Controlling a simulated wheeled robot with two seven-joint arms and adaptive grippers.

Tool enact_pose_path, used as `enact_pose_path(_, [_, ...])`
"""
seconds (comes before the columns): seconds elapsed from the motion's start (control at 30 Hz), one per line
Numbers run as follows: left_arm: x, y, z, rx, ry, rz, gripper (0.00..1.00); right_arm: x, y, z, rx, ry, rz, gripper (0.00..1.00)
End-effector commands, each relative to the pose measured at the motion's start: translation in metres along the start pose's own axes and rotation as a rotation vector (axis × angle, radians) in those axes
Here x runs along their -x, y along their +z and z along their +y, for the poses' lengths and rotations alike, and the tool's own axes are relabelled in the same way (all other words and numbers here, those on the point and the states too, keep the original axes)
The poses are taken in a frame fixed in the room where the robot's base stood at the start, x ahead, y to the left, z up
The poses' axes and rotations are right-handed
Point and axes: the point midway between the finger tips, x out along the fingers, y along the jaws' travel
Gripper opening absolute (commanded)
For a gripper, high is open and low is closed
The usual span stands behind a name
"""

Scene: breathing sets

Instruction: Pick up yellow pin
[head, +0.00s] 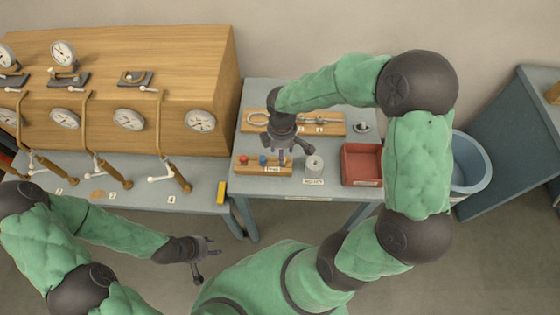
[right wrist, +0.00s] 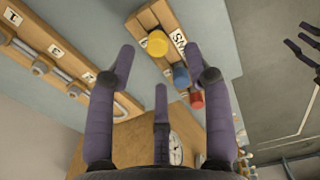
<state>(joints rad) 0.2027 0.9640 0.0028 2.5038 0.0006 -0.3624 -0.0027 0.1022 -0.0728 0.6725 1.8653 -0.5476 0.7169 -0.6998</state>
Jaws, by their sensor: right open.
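The yellow pin (right wrist: 157,43) stands in a wooden block (right wrist: 150,18) in the right wrist view, in a row with a blue pin (right wrist: 181,77) and a red pin (right wrist: 196,99). My right gripper (right wrist: 160,62) is open and empty, with the yellow pin just beyond the gap between its fingertips. In the head view my right gripper (head: 287,149) hangs over the right end of the pin block (head: 252,170) and hides the yellow pin; the red pin (head: 243,160) and blue pin (head: 262,160) show. My left gripper (head: 206,257) is open and empty in front of the benches.
A grey cylinder (head: 314,165) stands right of the block, and a red tray (head: 361,180) further right. A wooden rack (head: 333,127) lies behind. A blue bin (head: 470,175) stands right of the table. A gauge cabinet (head: 180,60) is at the left.

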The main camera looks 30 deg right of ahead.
Motion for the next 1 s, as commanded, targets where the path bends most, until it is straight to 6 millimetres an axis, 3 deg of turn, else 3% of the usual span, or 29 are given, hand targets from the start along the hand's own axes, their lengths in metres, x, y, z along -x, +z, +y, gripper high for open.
enact_pose_path(0.33, [-0.006,-0.001,-0.002,0.000,0.000,0.001,0.40,-0.023,0.000,0.001,-0.001,-0.001,0.000,0.51])
enact_pose_path(0.63, [-0.016,-0.001,-0.006,0.000,0.000,0.001,0.40,-0.062,0.001,0.003,-0.002,-0.001,0.001,0.51])
enact_pose_path(0.87, [-0.016,-0.001,-0.006,0.000,0.000,0.001,0.40,-0.064,0.001,0.003,-0.001,0.000,0.001,0.51])
enact_pose_path(0.9, [-0.016,-0.001,-0.006,0.000,0.000,0.001,0.40,-0.064,0.001,0.003,-0.001,0.000,0.001,0.49])
enact_pose_path(1.0, [-0.016,-0.001,-0.006,0.000,0.000,0.001,0.40,-0.064,0.001,0.003,-0.001,0.000,0.001,0.20])
